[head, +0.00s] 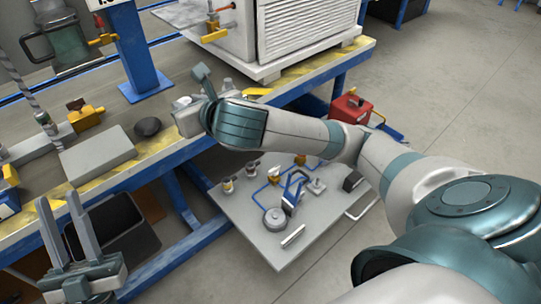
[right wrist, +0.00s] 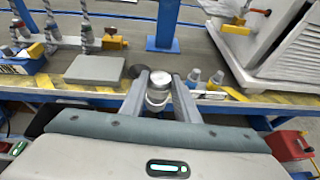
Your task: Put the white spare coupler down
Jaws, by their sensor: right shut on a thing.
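The white spare coupler (right wrist: 159,88) is a short pale cylinder with a metallic top. In the right wrist view it sits between the two fingers of my right gripper (right wrist: 160,80), which is shut on it. In the head view my right gripper (head: 192,100) is over the front part of the workbench, and its own wrist partly hides the coupler. I cannot tell whether the coupler touches the bench top. My left gripper (head: 62,208) is open and empty at the lower left, in front of the bench edge, fingers pointing up.
A flat grey plate (head: 97,155) and a dark round object (head: 147,127) lie on the bench, left of my right gripper. Small bottle-like parts (right wrist: 206,78) stand close to its right. A blue post (head: 140,50) and a white louvred cabinet (head: 300,25) stand behind. A lower grey panel (head: 245,240) carries several fittings.

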